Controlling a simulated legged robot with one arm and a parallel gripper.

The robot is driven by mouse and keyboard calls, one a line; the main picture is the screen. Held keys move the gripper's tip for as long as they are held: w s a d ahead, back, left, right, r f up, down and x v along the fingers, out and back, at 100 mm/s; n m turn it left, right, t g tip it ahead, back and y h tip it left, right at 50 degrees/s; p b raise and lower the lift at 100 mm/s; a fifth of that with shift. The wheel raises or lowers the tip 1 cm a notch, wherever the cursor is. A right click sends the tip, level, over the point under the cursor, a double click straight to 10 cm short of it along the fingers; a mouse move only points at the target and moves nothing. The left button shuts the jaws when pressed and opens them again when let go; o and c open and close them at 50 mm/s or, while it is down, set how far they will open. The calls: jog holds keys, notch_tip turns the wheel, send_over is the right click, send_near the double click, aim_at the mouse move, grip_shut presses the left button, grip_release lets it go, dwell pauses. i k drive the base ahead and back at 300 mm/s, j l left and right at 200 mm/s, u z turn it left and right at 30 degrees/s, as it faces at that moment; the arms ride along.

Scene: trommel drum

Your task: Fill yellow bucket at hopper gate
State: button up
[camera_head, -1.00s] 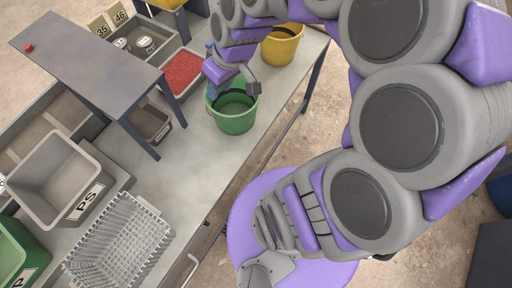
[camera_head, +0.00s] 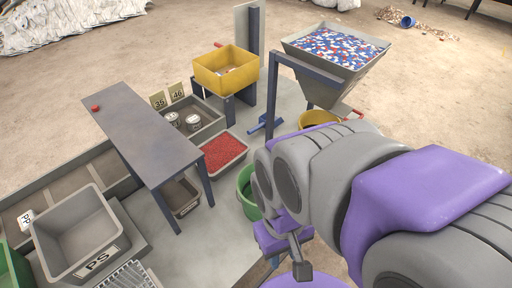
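The yellow bucket (camera_head: 314,119) stands below the hopper (camera_head: 345,75), and my arm hides its lower part. The hopper is a grey funnel on a dark blue frame, full of red, white and blue flakes. A red handle (camera_head: 357,114) shows low on its right side; the gate opening and the bucket's inside are hidden. My gripper (camera_head: 284,248) hangs low in front of the bench, nearer to me than the green bucket (camera_head: 242,187) and well apart from the yellow bucket. Its finger opening is not clear, and I see nothing held in it.
A yellow bin (camera_head: 227,75) stands on a blue stand. A red-filled tray (camera_head: 222,154), a grey PS bin (camera_head: 72,232) and a dark raised table (camera_head: 140,130) crowd the left. A blue item (camera_head: 267,122) lies near the hopper frame. Open floor lies behind.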

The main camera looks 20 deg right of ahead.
aim_at(341, 110)
jog(key=z, duration=1.4)
